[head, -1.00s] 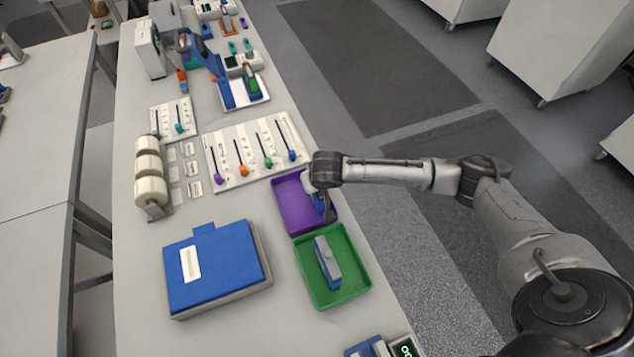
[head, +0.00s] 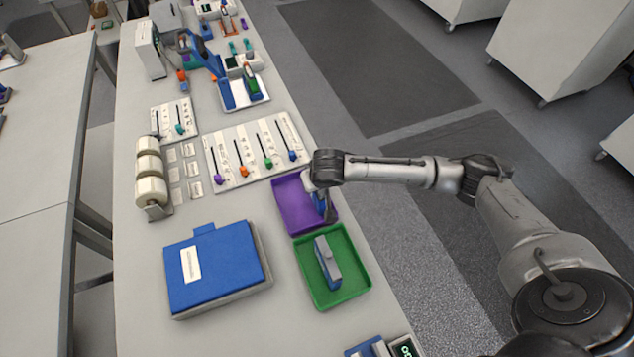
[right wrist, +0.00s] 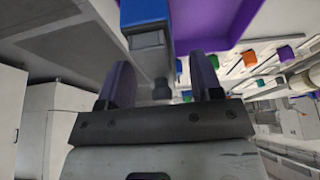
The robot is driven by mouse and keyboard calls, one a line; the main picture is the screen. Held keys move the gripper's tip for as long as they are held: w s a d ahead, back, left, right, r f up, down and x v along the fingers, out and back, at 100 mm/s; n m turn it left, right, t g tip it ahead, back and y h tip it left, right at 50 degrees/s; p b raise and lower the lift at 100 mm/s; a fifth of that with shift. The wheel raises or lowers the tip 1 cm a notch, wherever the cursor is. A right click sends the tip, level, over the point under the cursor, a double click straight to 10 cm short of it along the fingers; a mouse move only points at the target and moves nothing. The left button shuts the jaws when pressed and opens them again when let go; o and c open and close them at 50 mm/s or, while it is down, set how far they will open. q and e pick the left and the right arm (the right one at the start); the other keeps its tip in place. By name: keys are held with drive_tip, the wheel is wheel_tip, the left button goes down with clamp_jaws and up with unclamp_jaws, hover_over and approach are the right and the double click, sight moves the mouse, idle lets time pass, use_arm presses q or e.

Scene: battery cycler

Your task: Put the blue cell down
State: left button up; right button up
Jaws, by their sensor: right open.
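The blue cell (head: 318,201) is at the purple tray (head: 290,208), partly hidden by my right gripper (head: 327,208) in the head view. In the right wrist view the cell (right wrist: 145,12) shows a blue body with a grey end. My right gripper (right wrist: 162,85) is open there, with its two purple-tipped fingers apart and the grey end in the gap between them. The purple tray (right wrist: 215,18) lies beyond. I cannot tell whether the cell touches the tray floor. My left gripper is in neither view.
A green tray (head: 352,290) holding a grey and blue block (head: 327,262) adjoins the purple tray. A blue binder-like box (head: 215,265) lies to the left. A white panel with coloured sliders (head: 225,150) is behind. The bench's right edge runs close to the trays.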

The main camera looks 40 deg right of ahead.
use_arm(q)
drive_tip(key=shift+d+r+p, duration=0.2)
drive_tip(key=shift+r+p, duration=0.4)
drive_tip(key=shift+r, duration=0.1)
use_arm(e)
drive_tip(key=v, duration=1)
drive_tip(key=shift+r, duration=0.25)
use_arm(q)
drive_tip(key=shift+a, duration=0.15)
use_arm(e)
drive_tip(key=shift+s+f, duration=0.1)
